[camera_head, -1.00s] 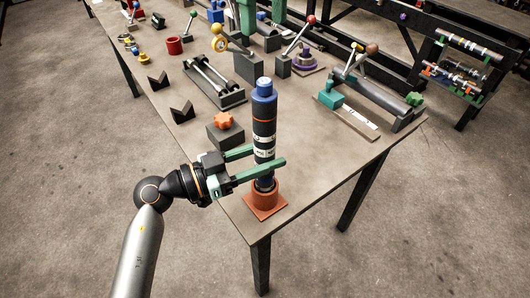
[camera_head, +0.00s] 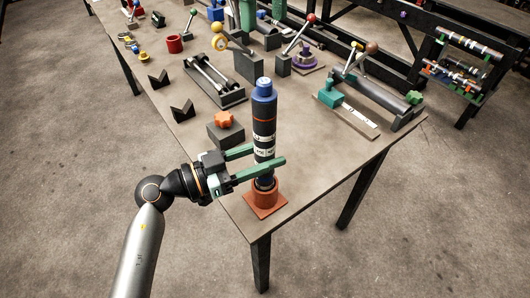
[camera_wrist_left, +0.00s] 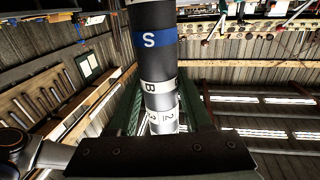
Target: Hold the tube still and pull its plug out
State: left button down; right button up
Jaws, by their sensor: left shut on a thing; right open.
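A dark tube (camera_head: 263,128) with white label bands and a thin orange ring stands upright at the near corner of the table. Its blue plug (camera_head: 264,88) sits in the top end. The tube's foot stands in an orange-red holder (camera_head: 266,199) with a square base. My left gripper (camera_head: 268,157) comes in from the left and is shut on the lower part of the tube, a little above the holder. In the left wrist view the tube (camera_wrist_left: 152,58) rises between the green fingers, with a blue band marked S; the plug is out of that view. My right gripper is not in view.
A dark block with an orange knob (camera_head: 223,120) stands close behind my left gripper. Two black V-blocks (camera_head: 182,109), a rod fixture (camera_head: 214,80) and a teal-ended clamp rail (camera_head: 348,113) stand farther back. The table's near edge is bare right of the holder.

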aim_at(264, 81)
jog(key=o, duration=0.5)
jog(key=s+a+m+t+h, duration=0.3)
jog(key=s+m+t, duration=0.1)
jog(key=m, duration=1.2)
jog(key=x, duration=1.2)
jog(key=shift+s+f, duration=0.1)
jog(key=shift+f, duration=0.05)
grip_shut()
grip_release()
